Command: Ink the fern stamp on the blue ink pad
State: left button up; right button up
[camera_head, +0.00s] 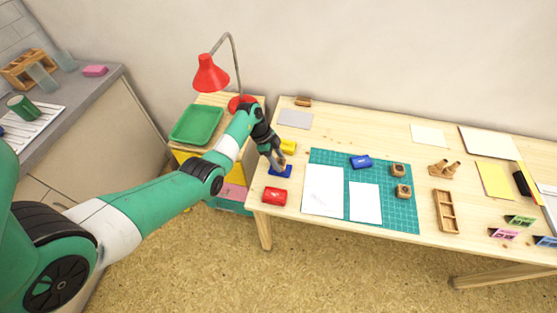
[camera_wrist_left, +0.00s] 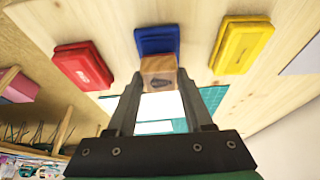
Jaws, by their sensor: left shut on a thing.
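My left gripper (camera_head: 279,162) is shut on a wooden block stamp, the fern stamp (camera_wrist_left: 159,74), which has a dark mark on its face. The blue ink pad (camera_head: 286,173) lies open near the left end of the table, just below the gripper. In the left wrist view the stamp, between the fingertips of my left gripper (camera_wrist_left: 158,88), overlaps the near edge of the blue ink pad (camera_wrist_left: 157,40). I cannot tell whether they touch. The stamp's underside is hidden. My right gripper is out of view.
A red pad (camera_head: 274,196) and a yellow pad (camera_head: 288,147) flank the blue one. A red lamp (camera_head: 211,75) stands behind my left arm.

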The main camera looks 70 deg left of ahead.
pick_arm(q)
jog(key=shift+f, duration=0.35)
jog(key=shift+f, duration=0.15)
dwell(1.9)
jog(key=shift+r+p, duration=0.7)
jog(key=shift+p, duration=0.4)
notch_tip(320, 180, up, 6)
jog(key=p, duration=0.6)
jog(key=shift+f, duration=0.25)
